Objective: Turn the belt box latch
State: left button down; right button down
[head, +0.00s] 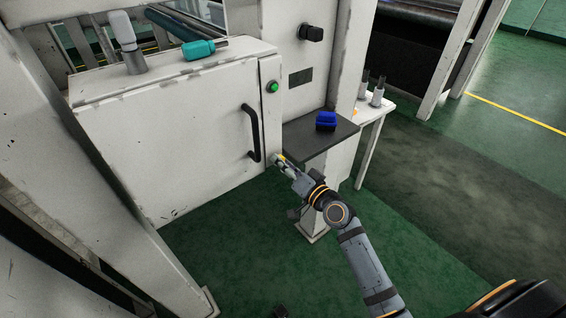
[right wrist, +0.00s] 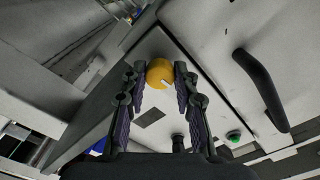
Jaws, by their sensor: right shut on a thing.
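The belt box (head: 180,140) is a white, scuffed cabinet at the left of the head view, with its door closed. Its latch is a round yellow knob (right wrist: 160,73) with a pale mark, seen between my fingers in the right wrist view. In the head view a bit of the yellow latch (head: 281,157) shows at the lower right of the door. My right gripper (head: 281,160) is at the latch, shut on it, with one finger on each side in the right wrist view (right wrist: 160,82). My left gripper is not in view.
A black bar handle (head: 250,133) stands out just above the latch. A green button (head: 273,87) is on the frame. A dark shelf (head: 335,135) holds a blue-topped block (head: 326,121) to the right. A teal tool (head: 200,49) lies on the box top.

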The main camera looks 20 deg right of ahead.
jog(key=m+p, duration=0.3)
jog(key=m, duration=0.9)
jog(key=shift+m, duration=0.3)
jog(key=shift+f, duration=0.1)
dwell(0.3)
jog(key=c, duration=1.3)
grip_release()
